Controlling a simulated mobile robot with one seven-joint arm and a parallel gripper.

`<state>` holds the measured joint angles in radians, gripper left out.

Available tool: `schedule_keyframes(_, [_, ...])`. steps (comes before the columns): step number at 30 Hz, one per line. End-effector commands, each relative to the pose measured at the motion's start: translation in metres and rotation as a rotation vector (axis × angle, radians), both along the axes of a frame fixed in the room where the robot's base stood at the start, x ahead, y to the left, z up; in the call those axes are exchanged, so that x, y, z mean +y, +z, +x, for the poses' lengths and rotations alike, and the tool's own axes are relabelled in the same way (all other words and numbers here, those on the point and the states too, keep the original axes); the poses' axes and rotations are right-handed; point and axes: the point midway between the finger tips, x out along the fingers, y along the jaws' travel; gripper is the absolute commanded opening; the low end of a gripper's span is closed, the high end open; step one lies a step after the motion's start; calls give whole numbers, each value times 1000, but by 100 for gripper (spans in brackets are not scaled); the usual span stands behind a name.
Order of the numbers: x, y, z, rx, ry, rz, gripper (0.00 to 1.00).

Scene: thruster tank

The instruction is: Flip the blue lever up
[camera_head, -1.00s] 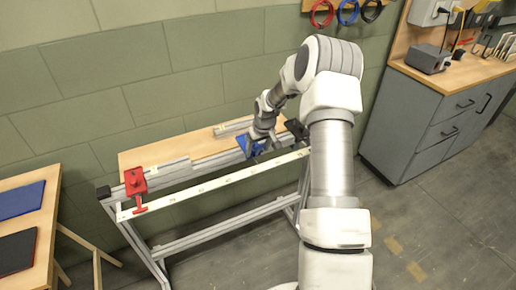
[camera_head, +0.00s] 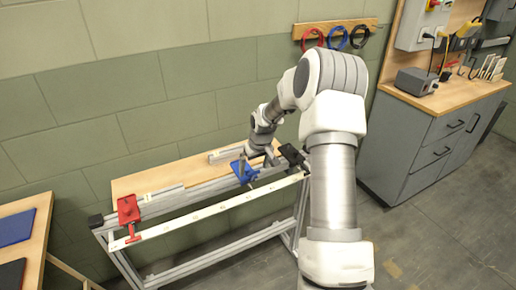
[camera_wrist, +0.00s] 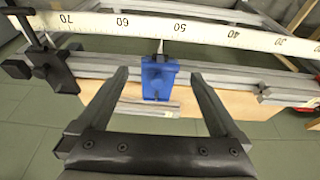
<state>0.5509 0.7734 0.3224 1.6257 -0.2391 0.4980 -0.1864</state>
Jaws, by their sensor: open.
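The blue lever unit (camera_head: 243,172) is mounted on the rail of the bench, right of the middle in the head view. In the wrist view the blue unit (camera_wrist: 158,80) lies between the two spread fingers of my gripper (camera_wrist: 160,76), with a visible gap on each side. I see no contact. In the head view my gripper (camera_head: 260,153) is just behind and right of the blue unit, partly hidden. A small upright piece shows on the blue unit there, but it is too small to tell the lever's angle.
A red lever unit (camera_head: 129,211) is at the rail's left end. A white ruler strip (camera_head: 205,206) runs along the bench's front. A black clamp (camera_head: 292,155) stands right of the blue unit. A side table (camera_head: 42,206) is at left, a grey cabinet (camera_head: 425,140) at right.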

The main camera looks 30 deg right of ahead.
Motion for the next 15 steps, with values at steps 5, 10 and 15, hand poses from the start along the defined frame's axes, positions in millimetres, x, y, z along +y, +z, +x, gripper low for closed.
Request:
schedule_keyframes(5, [-1,43,-13,-2,-1,-2,100])
schedule_keyframes(10, [-1,79,-24,-2,-1,-2,100])
schedule_keyframes(15, [-1,104,-32,-1,1,0,100])
